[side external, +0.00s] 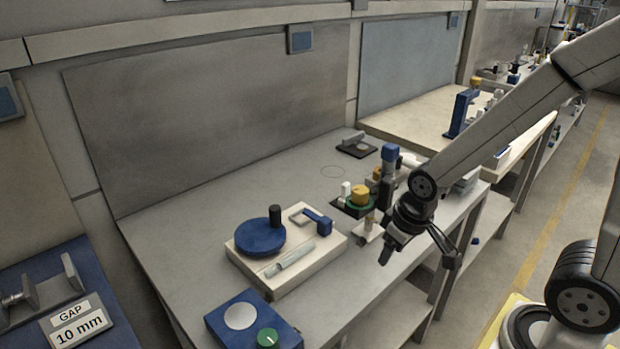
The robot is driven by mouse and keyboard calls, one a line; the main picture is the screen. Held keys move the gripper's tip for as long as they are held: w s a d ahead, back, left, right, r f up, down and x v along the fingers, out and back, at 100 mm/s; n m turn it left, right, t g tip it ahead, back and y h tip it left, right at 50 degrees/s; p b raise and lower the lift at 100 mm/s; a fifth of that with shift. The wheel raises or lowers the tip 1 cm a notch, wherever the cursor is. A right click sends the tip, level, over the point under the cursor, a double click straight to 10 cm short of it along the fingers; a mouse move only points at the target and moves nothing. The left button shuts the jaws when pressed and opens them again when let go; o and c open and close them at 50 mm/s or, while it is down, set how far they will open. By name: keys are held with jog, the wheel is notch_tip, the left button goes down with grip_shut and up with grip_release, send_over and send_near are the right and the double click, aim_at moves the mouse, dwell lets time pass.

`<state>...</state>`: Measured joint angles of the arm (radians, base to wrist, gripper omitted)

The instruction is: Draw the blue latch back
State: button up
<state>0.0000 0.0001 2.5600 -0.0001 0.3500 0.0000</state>
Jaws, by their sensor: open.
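A small blue latch (318,218) sits at the right end of a cream block (325,247) on the grey bench. It appears as a blue bar with a short downturned end, beside a small pale square frame (301,213). My gripper (417,268) hangs to the right of the block, near the bench's front edge. Its fingers are spread with nothing between them, and it is apart from the latch. No part of the latch is hidden by the arm.
A blue disc (258,239) with a dark upright knob (275,214) and a pale tube (290,259) share the block. A blue box (226,322) with a green knob (267,338) stands in front. The bench's back left is clear.

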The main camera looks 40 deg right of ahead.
jog(key=shift+o, duration=1.4)
notch_tip(320, 180, up, 3)
jog(key=g, duration=0.3)
send_over(324, 219)
jog(key=shift+d+r, duration=0.1)
jog(key=shift+r, duration=0.1)
jog(key=shift+f, duration=3.95)
grip_shut()
jog(key=shift+r, duration=0.1)
